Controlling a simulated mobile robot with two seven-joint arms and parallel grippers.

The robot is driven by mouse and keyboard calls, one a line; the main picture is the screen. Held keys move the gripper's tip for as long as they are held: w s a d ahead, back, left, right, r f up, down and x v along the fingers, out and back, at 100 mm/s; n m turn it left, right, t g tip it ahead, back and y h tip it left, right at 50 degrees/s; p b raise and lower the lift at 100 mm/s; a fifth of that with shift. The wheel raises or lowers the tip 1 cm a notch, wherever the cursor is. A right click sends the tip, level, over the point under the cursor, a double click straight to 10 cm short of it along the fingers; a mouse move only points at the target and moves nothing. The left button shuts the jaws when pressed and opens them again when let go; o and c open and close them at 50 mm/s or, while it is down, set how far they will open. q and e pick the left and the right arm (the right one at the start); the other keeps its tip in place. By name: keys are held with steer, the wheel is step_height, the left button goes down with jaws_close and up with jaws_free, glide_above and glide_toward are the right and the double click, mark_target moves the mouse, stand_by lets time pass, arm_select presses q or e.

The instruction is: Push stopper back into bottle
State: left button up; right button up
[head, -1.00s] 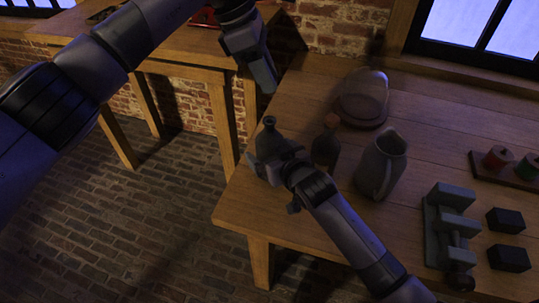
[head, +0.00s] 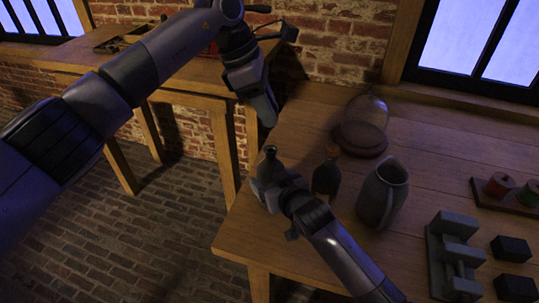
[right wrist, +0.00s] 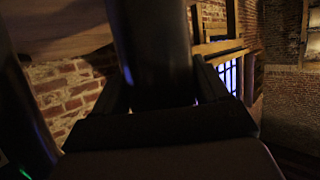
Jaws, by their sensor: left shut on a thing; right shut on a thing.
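A dark bottle (head: 271,156) is upright near the table's left end. My right gripper (head: 272,186) is shut around its body. The bottle also fills the gap between the fingers in the right wrist view (right wrist: 152,50). My left gripper (head: 268,121) points down just above the bottle's neck, with a small gap between. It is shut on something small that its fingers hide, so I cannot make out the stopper. A second dark bottle (head: 327,178) with a brown cork (head: 332,152) stands just right of the held one.
A grey pitcher (head: 382,195), a glass dome on a round wooden base (head: 360,139), a grey metal fixture (head: 455,255), dark blocks (head: 511,249) and a rack with coloured spools (head: 500,185) occupy the wooden table (head: 440,150). A second table (head: 185,75) stands behind left.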

arm_select(q)
glide_above(274, 149)
steer(key=a, duration=0.1)
steer(key=shift+a+f, duration=0.15)
steer(key=shift+f, duration=1.95)
steer(key=shift+f, duration=0.9)
steer(key=shift+f, duration=0.6)
steer(key=o, duration=1.1)
steer(key=shift+c, duration=0.2)
steer(key=v, duration=1.2)
